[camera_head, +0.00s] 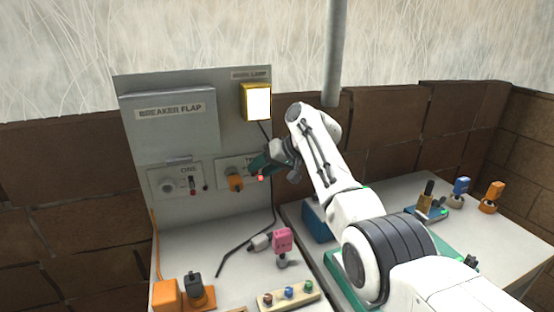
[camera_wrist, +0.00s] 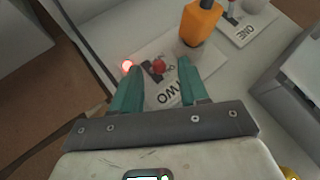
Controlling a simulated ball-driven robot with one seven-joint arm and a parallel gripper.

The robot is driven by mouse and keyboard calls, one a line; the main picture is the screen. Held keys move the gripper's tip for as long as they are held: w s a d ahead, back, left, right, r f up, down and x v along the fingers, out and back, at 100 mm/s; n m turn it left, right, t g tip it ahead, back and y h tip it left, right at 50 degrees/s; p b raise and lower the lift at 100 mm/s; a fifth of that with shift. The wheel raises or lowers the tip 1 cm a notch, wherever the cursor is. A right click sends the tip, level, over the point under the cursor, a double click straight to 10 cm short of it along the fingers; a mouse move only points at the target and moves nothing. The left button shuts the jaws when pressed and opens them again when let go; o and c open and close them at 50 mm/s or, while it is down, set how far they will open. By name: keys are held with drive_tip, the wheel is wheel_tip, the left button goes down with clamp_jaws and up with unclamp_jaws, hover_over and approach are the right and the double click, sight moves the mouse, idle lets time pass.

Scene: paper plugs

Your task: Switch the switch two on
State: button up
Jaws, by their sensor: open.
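Switch two, a small red-tipped toggle (camera_wrist: 158,67), sits on the plate marked TWO (camera_wrist: 150,92), which appears turned around in the wrist view. A glowing red light (camera_wrist: 127,66) is beside it; this light also shows in the head view (camera_head: 261,178). My gripper (camera_wrist: 159,64) is open, its green fingers on either side of the toggle. I cannot tell whether they touch it. In the head view my gripper (camera_head: 262,163) is at the panel and hides the toggle.
Plate ONE (camera_head: 176,183) is to the left, with an empty-looking socket and its own switch. Above are the breaker flap (camera_head: 170,122) and a bright lamp (camera_head: 258,103). A pink plug (camera_head: 282,240) and a button strip (camera_head: 289,294) are on the bench below.

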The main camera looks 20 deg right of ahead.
drive_tip(key=v, duration=1)
